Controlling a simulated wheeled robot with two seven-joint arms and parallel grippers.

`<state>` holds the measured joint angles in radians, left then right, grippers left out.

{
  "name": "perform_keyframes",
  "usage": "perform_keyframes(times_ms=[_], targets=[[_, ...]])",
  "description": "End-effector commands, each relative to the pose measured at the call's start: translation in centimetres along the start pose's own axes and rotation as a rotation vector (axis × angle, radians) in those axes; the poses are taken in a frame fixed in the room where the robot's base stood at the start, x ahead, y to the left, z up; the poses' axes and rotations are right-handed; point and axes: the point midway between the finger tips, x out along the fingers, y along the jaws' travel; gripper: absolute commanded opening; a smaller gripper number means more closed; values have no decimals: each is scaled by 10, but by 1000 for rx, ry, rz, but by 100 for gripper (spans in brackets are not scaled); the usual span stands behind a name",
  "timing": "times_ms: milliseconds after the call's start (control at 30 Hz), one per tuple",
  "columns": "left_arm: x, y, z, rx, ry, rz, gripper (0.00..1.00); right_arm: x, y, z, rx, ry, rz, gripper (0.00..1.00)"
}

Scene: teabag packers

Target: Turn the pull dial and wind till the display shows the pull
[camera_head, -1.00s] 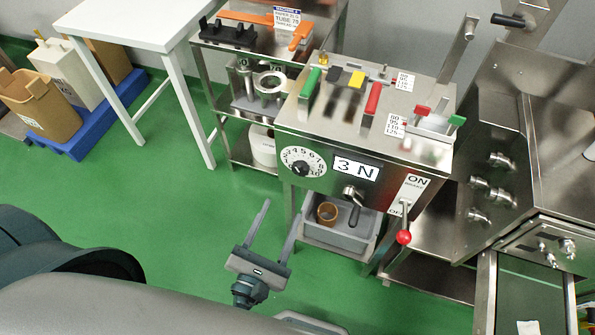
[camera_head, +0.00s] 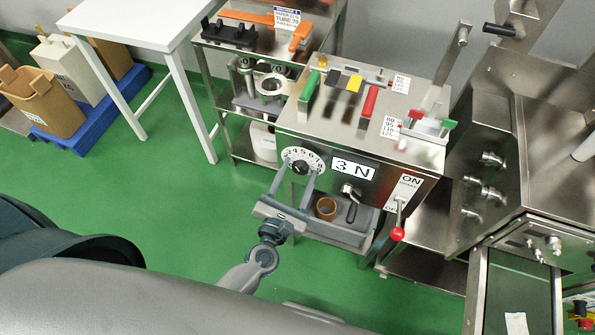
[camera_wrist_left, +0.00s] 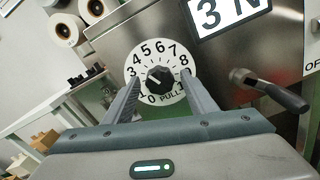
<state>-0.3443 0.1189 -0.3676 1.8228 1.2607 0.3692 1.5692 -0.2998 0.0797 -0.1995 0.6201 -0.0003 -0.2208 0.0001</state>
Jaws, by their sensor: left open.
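The pull dial (camera_head: 302,153) is a white numbered disc with a black knob on the machine's front. In the left wrist view the dial (camera_wrist_left: 176,58) reads PULL, and its black knob (camera_wrist_left: 159,79) sits between my fingers. The display (camera_head: 353,170) reads 3 N. The crank (camera_head: 351,190) with a dark handle is below the display; it also shows in the left wrist view (camera_wrist_left: 270,90). My left gripper (camera_head: 294,176) is open and empty, its fingertips near the dial's lower part. Contact with the knob cannot be told. My right gripper is out of view.
A red-balled lever (camera_head: 397,234) hangs by the ON plate (camera_head: 407,189) on the right. A grey bin (camera_head: 338,228) with a brown ring (camera_head: 326,208) is below the crank. Green, black, yellow and red parts stand on top of the machine (camera_head: 335,115).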

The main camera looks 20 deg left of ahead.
Motion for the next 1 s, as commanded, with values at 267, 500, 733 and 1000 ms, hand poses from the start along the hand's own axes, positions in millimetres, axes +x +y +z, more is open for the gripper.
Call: perform_keyframes(times_ms=[267, 500, 733, 1000], targets=[[1, 0, 0, 0, 0, 0, 52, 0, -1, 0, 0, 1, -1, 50], [1, 0, 0, 0, 0, 0, 11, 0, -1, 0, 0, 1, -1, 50], [0, 0, 0, 12, 0, 0, 11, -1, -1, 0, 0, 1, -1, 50], [0, 0, 1, 97, 1, 0, 11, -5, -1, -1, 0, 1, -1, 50]])
